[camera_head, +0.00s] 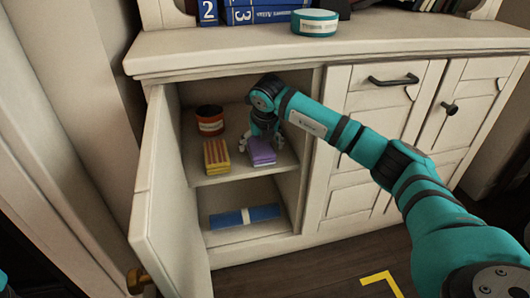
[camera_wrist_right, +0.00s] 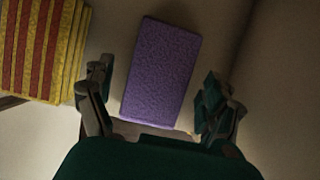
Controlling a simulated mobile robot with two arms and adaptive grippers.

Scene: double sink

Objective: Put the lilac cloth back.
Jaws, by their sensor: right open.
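The lilac cloth (camera_head: 261,153) lies folded on the upper shelf (camera_head: 222,178) inside the open cabinet. It also shows in the right wrist view (camera_wrist_right: 162,72), flat between and beyond my fingers. My right gripper (camera_head: 262,141) reaches into the cabinet at the cloth. Its fingers are apart, one to each side of the cloth's near end (camera_wrist_right: 157,118); I cannot tell whether they touch it. My left gripper is not in view.
A yellow and red striped cloth (camera_head: 216,156) lies left of the lilac one. An orange and black tin (camera_head: 209,120) stands behind it. A blue roll (camera_head: 245,216) lies on the lower shelf. The cabinet door (camera_head: 170,200) stands open at the left.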

